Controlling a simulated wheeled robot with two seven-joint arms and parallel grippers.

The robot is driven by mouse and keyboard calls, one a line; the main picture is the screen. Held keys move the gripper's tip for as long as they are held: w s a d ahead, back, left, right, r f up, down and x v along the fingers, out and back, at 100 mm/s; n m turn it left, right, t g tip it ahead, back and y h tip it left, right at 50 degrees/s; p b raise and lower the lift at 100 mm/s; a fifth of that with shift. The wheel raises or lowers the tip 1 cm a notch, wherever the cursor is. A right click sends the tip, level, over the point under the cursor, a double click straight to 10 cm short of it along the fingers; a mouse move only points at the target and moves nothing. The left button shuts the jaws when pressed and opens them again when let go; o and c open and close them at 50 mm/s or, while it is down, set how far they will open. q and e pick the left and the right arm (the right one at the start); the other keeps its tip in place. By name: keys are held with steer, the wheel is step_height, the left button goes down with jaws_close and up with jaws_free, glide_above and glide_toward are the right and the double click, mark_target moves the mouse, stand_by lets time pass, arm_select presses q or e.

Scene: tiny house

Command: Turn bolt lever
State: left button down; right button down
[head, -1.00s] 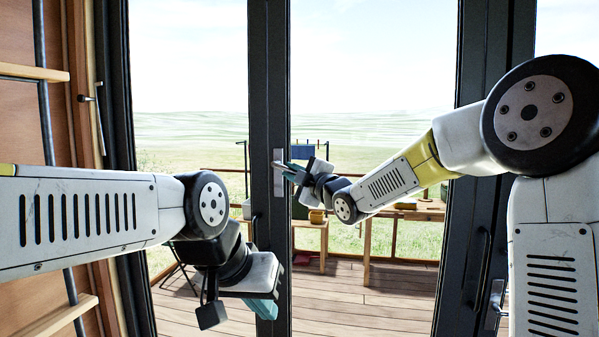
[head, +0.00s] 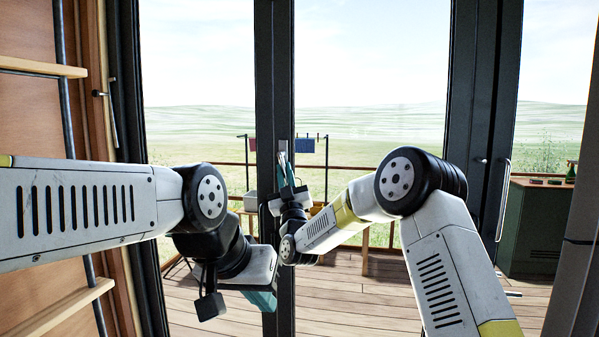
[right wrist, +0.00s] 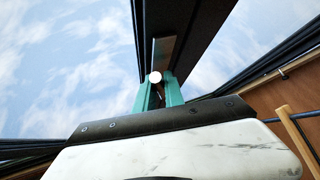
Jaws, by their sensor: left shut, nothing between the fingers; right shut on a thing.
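The bolt lever sits on a narrow metal plate (head: 283,146) on the dark middle stile of the glass door. My right gripper (head: 286,163) is at the plate, its teal fingers pointing up. It is shut on the lever, whose pale round end (right wrist: 155,77) shows between the fingertips in the right wrist view. The head view is too small to show the lever's exact angle. My left gripper (head: 262,299) is shut and empty, low in front of the door, apart from the lever.
The glass door's dark frame (head: 274,60) stands ahead. Wooden rungs (head: 45,68) and a wood wall are close on the left. Outside lie a plank deck (head: 350,300), a railing and a green cabinet (head: 538,225).

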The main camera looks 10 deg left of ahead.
steer(key=shift+a+f+m+t+h, duration=0.1)
steer(key=shift+a+m+t+h, duration=0.25)
steer(key=shift+m+h, duration=0.65)
steer(key=shift+a+m+t+h, duration=0.1)
steer(key=shift+m+t+h, duration=0.35)
steer(key=shift+m+h, duration=0.55)
steer(key=shift+a+f+m+t+h, duration=0.1)
steer(key=shift+a+m+t+h, duration=0.25)
steer(key=shift+m+h, duration=0.65)
steer(key=shift+r+m+t, duration=0.1)
steer(key=shift+m+t, duration=0.15)
steer(key=shift+m, duration=0.35)
steer(key=c, duration=1.4)
jaws_free()
steer(key=shift+c, duration=0.2)
steer(key=v, duration=0.7)
steer(key=shift+s+f, duration=0.25)
steer(key=shift+s, duration=0.05)
